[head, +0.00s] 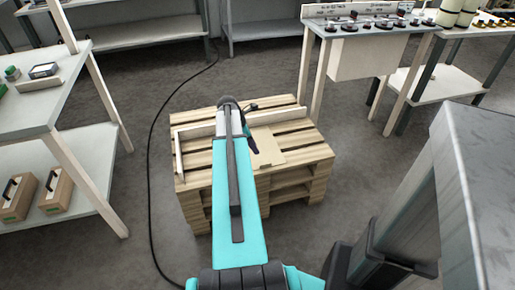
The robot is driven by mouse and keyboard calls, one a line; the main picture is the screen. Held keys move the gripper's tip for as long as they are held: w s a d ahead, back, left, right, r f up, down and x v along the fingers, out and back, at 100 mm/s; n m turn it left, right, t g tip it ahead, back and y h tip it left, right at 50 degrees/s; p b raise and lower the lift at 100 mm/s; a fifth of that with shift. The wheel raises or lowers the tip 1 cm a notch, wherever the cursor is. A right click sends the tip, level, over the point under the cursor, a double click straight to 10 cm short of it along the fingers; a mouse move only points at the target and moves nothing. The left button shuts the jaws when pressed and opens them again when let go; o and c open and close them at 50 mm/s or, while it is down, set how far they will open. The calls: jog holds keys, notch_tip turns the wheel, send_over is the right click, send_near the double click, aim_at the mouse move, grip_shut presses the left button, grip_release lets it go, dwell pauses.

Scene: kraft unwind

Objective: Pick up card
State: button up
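A flat tan card (272,150) lies on top of the wooden pallet stack (318,151), right of my turquoise arm. My gripper (253,146) shows as a small dark shape beyond my arm, over or close to the card's left side. My arm hides part of it and of the pallet top. I cannot tell whether its fingers are open or shut, or whether they touch the card.
Pale wooden strips edge the pallet top at the back and left. A shelf bench (50,100) with boxes stands left. A workbench (345,33) with several small parts stands back right. A black cable (150,165) runs across the grey floor left of the pallet.

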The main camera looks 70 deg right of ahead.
dwell(0.3)
send_near(264, 162)
jog(key=shift+s+a+f, duration=0.2)
jog(key=shift+s+a, duration=0.4)
jog(key=shift+s, duration=0.1)
jog(key=shift+s+a+f, duration=0.15)
jog(key=shift+s+a, duration=0.4)
jog(key=shift+s, duration=0.2)
jog(key=shift+b+x, duration=0.35)
jog(key=shift+x, duration=2.25)
jog(key=shift+w+d, duration=0.1)
jog(key=shift+w, duration=0.05)
jog(key=shift+c, duration=0.3)
grip_shut()
